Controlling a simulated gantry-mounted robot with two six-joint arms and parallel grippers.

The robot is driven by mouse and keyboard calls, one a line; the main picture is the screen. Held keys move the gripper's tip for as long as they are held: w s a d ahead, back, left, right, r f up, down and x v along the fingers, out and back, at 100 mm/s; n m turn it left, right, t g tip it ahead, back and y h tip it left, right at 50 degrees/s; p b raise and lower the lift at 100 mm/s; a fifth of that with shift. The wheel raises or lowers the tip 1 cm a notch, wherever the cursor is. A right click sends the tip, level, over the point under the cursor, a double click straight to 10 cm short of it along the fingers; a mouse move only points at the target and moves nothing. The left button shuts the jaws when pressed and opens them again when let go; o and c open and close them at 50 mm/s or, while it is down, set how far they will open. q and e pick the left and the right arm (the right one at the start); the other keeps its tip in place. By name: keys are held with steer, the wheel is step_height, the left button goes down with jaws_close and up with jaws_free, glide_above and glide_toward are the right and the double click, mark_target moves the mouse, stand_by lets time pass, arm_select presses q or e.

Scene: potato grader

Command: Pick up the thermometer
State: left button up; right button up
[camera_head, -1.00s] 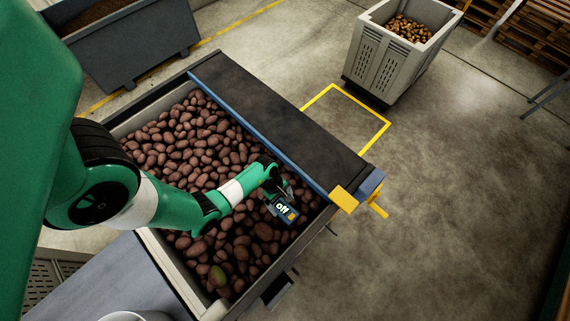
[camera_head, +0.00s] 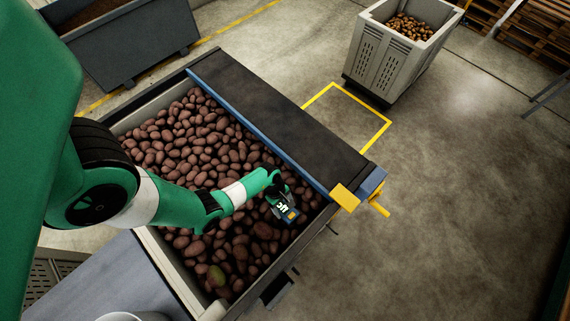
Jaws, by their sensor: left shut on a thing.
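The thermometer (camera_head: 287,211) is a small dark blue device with a lit white display and an orange-yellow patch at its lower end. It is at the right part of the potato bin, over the potatoes. My left gripper (camera_head: 277,195) is at its upper end and is shut on it. The fingers are small and partly hidden by the wrist. I cannot tell whether the thermometer still touches the potatoes under it. My right gripper is not in view.
The bin of potatoes (camera_head: 177,295) lies around the thermometer. A dark belt (camera_head: 270,108) with a blue edge rail (camera_head: 262,140) runs behind it, ending at a yellow block (camera_head: 344,198). A grey crate (camera_head: 378,62) stands at the back right. The floor at right is clear.

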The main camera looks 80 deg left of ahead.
mark_target(284, 208)
arm_select(q)
step_height(284, 208, up, 10)
steer(key=p, duration=0.4)
